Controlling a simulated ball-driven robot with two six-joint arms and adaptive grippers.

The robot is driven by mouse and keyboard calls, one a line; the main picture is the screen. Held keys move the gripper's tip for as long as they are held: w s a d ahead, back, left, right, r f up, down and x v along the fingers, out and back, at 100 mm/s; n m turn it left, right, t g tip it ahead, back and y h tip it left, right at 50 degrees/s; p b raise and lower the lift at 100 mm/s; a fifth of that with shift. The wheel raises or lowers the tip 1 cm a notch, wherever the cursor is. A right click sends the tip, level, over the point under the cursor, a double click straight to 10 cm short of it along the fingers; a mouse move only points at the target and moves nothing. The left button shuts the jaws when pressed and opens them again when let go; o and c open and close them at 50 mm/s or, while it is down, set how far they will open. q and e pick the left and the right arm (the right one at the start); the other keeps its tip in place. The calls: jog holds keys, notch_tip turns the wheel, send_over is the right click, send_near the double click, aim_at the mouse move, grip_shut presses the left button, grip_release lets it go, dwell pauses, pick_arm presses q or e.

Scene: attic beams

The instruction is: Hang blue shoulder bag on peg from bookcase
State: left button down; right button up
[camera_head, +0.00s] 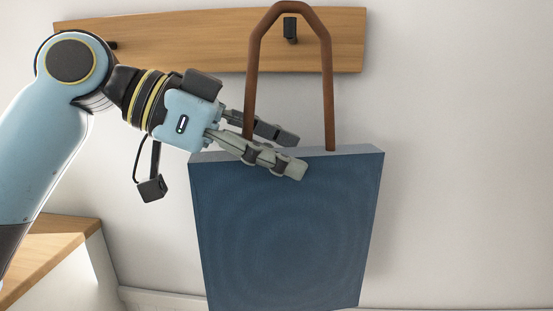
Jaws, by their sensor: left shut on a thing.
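The blue shoulder bag (288,232) hangs upright in the middle of the view, with its brown strap (326,95) standing up as a stiff loop. My left gripper (295,155) comes in from the left at the bag's top edge. It is shut on the strap's left leg, just above the bag. A dark peg (290,28) on the wooden wall board (205,38) shows inside the loop, below the top of the strap. I cannot tell whether the loop is around the peg or in front of it. My right gripper is not in view.
A second dark peg (112,45) shows at the board's left end, partly behind my arm. A wooden-topped white piece of furniture (62,228), perhaps the bookcase, stands at the lower left. The white wall to the right of the bag is clear.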

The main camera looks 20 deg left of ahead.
pick_arm(q)
jog(key=shift+w+a, duration=0.15)
jog(key=shift+w, duration=0.45)
jog(key=shift+w+a+f+b, duration=0.15)
jog(key=shift+w+f+b, duration=0.2)
jog(key=shift+w, duration=0.2)
jog(key=shift+w+f, duration=0.1)
jog(key=c, duration=0.8)
grip_release()
jog(key=shift+o, duration=1.2)
jog(key=shift+f, duration=0.1)
